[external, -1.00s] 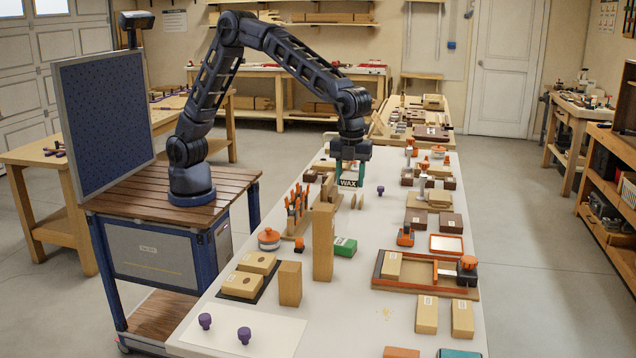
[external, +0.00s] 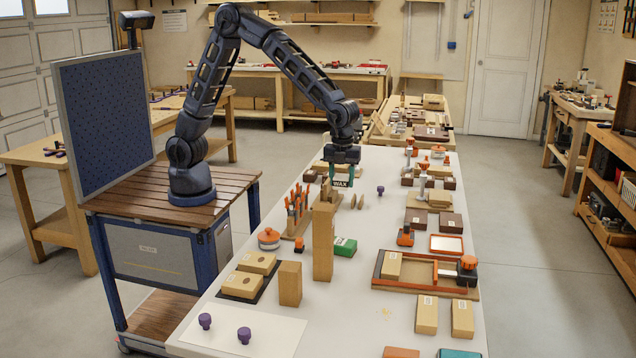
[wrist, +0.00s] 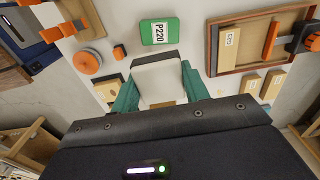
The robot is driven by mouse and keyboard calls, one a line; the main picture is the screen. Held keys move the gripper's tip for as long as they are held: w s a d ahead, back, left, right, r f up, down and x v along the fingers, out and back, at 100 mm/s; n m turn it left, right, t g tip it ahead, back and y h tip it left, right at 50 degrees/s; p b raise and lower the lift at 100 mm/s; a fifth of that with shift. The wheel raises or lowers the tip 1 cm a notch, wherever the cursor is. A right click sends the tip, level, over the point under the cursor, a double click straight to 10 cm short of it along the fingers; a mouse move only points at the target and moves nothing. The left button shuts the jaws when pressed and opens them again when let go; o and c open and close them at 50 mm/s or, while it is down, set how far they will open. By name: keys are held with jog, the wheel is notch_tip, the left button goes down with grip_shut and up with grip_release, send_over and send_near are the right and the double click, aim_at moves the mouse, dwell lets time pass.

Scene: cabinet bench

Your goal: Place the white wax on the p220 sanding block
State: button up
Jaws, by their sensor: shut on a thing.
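My gripper (external: 344,177) is shut on the white wax (external: 340,184), a pale block with a WAX label, and holds it above the bench behind a tall wooden block. In the wrist view the wax (wrist: 156,78) sits between the teal fingers of my gripper (wrist: 158,90). The p220 sanding block (external: 344,247) is green with a white label and lies flat on the bench, nearer the external camera than the wax. In the wrist view the p220 sanding block (wrist: 160,32) lies just beyond the wax, apart from it in the picture, its top clear.
The tall wooden block (external: 323,242) stands just left of the p220 block. A rack of orange-handled tools (external: 296,210) and an orange-topped round jar (external: 268,238) are further left. A red-edged tray (external: 425,268) lies to the right. Bench between the p220 block and tray is mostly clear.

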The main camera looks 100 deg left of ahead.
aim_at(340, 241)
notch_tip(340, 241, down, 19)
jog(key=shift+f, duration=0.15)
dwell(0.5)
jog(key=shift+f, duration=0.2)
jog(key=o, duration=1)
jog(key=shift+r, duration=0.1)
notch_tip(340, 241, up, 12)
jog(key=s+a+r+n+t, duration=0.1)
jog(key=s+a+r+n, duration=0.1)
jog(key=s+a+r, duration=0.3)
jog(key=s+r+n, duration=0.2)
jog(key=r, duration=0.5)
jog(key=s+a+r+n+t, duration=0.1)
jog(key=s+a+r+n, duration=0.35)
jog(key=s+r, duration=0.45)
jog(key=s+a+r+n+t, duration=0.1)
jog(key=s+a+n, duration=0.1)
jog(key=s, duration=0.6)
jog(key=s+a+r+n, duration=0.1)
jog(key=s+n, duration=0.3)
jog(key=s, duration=0.4)
jog(key=s+a+r+n+t, duration=0.1)
jog(key=s+a+n, duration=0.2)
jog(key=s, duration=0.6)
jog(key=shift+a+r+n+t, duration=0.25)
jog(key=shift+r+t, duration=0.05)
jog(key=shift+r, duration=0.1)
